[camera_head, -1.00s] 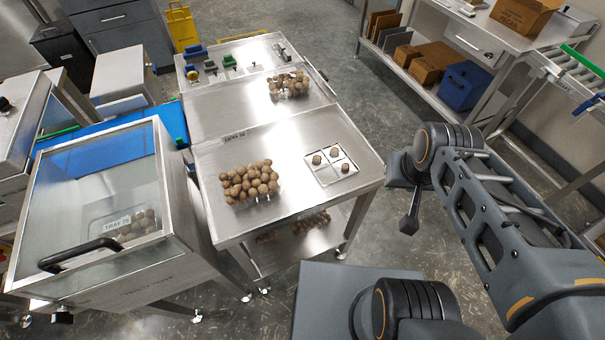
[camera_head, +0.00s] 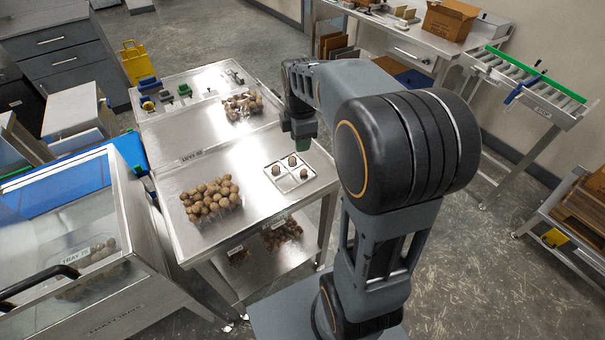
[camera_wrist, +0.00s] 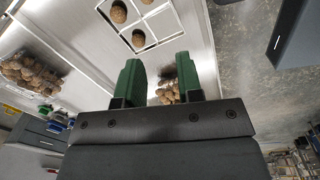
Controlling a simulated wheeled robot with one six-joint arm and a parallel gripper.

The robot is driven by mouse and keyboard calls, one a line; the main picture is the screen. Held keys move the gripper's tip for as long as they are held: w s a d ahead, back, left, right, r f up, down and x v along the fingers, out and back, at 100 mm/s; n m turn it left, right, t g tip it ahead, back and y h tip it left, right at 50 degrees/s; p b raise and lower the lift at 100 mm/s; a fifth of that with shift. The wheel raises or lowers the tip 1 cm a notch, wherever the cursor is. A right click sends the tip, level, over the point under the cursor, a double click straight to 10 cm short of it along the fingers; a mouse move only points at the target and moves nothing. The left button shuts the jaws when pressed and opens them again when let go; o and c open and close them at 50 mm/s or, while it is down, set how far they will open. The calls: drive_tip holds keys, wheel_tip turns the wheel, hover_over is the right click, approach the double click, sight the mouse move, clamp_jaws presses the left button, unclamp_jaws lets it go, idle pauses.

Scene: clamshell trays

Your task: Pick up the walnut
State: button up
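A small divided tray (camera_head: 276,182) lies at the right of the steel table. Single brown walnuts sit in three of its compartments: one at the left (camera_head: 276,170), one at the back (camera_head: 292,160) and one at the right (camera_head: 304,173). The front compartment is empty. In the wrist view the tray (camera_wrist: 157,38) is at the top, with walnuts (camera_wrist: 118,12) (camera_wrist: 138,38) (camera_wrist: 147,1) in it. My gripper (camera_head: 302,148) is above the table by the tray's back edge. In the wrist view its green fingers (camera_wrist: 158,59) are apart with nothing held.
A heap of walnuts (camera_head: 211,201) lies on the table's left front. Another heap (camera_head: 243,105) sits farther back. A glass-lidded machine (camera_head: 70,215) stands at the left. A lower shelf (camera_head: 262,262) under the table holds more walnuts. The table middle is clear.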

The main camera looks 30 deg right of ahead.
drive_tip(key=w+d+f+n, duration=0.2)
drive_tip(key=w+n, duration=0.1)
hover_over(304, 170)
drive_tip(key=shift+n+g, duration=0.3)
wheel_tip(304, 170, down, 8)
drive_tip(key=shift+w+a+r, duration=0.1)
drive_tip(key=shift+r, duration=0.15)
drive_tip(key=shift+f, duration=3.05)
drive_tip(key=c, duration=0.5)
drive_tip(key=shift+r, duration=0.1)
drive_tip(key=shift+c, duration=0.2)
